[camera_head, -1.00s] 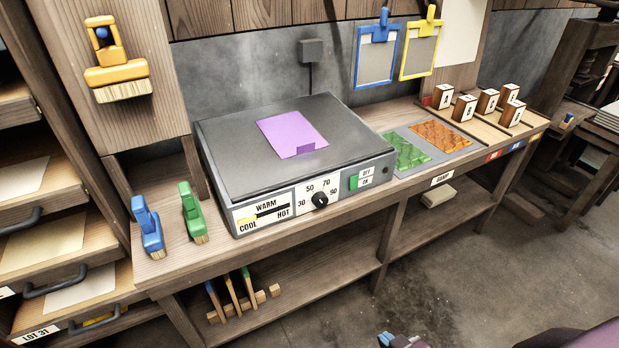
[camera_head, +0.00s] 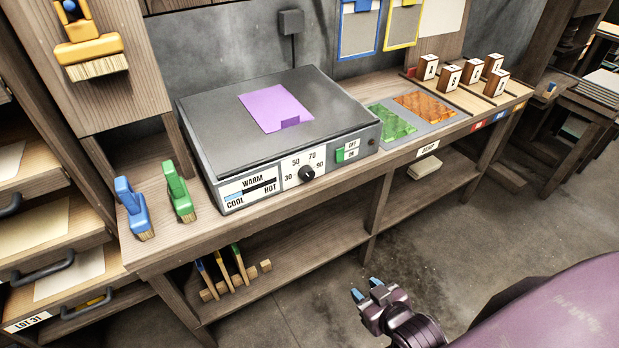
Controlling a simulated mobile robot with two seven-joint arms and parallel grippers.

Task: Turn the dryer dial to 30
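The dryer (camera_head: 270,125) is a grey box with a flat dark top on the wooden bench. Its black round dial (camera_head: 306,173) sits on the white front panel among the marks 30, 50, 70 and 90. The dial's pointer is too small to read surely. A COOL–WARM–HOT gauge (camera_head: 250,191), left of the dial, shows light blue at its COOL end. My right gripper (camera_head: 366,289) is low in front of the bench, well below and right of the dial. Its two blue-tipped fingers are apart, with nothing between them. My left gripper is out of view.
A purple sheet (camera_head: 275,107) lies on the dryer top. A green OFF/ON switch (camera_head: 340,155) is right of the dial. Blue (camera_head: 133,210) and green (camera_head: 179,192) brushes stand left of the dryer. Open floor (camera_head: 450,240) lies around the gripper.

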